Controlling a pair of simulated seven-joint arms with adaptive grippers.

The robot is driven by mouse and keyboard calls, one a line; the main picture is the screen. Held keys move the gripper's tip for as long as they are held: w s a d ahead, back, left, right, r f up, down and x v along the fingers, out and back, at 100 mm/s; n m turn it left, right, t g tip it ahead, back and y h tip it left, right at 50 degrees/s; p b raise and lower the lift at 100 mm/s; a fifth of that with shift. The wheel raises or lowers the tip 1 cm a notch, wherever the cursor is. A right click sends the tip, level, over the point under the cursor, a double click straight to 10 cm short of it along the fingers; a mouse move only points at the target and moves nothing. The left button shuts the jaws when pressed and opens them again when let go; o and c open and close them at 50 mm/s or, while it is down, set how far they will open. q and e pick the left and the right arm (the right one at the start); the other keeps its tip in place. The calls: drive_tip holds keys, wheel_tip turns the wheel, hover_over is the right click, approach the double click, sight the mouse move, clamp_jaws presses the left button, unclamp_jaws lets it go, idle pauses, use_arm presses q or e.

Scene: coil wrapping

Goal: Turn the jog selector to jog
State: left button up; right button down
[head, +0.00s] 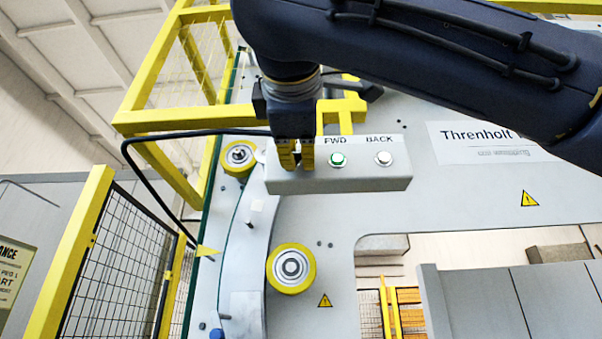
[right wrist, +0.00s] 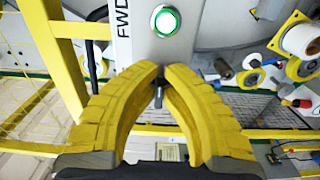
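A grey control box (head: 360,183) hangs at the centre of the head view; it also shows in the right wrist view (right wrist: 124,52). It carries a lit green FWD button (head: 338,160) and a white BACK button (head: 384,158). The green button shows in the right wrist view (right wrist: 165,21). My right gripper (head: 297,165) is at the left end of the box, its yellow fingers covering that part of the panel. In the right wrist view its fingertips (right wrist: 163,72) close around the small dark jog selector (right wrist: 158,94). The selector's markings are hidden. My left gripper is not in view.
Yellow-rimmed rollers (head: 291,268) sit below and left of the box on the grey machine. A yellow frame (head: 185,124) stands behind it at the left, and a mesh fence (head: 115,265) at lower left. A black cable (head: 150,180) loops left of the gripper.

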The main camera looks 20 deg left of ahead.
drive_tip(key=c, duration=1.5)
unclamp_jaws()
drive_tip(key=shift+w+a, duration=0.15)
drive_tip(key=shift+a, duration=0.05)
drive_tip(key=shift+c, duration=0.2)
drive_tip(key=shift+s+d, duration=0.2)
drive_tip(key=shift+s, duration=0.45)
drive_tip(key=s+d, duration=0.2)
drive_tip(key=s, duration=0.8)
drive_tip(key=shift+s, duration=0.35)
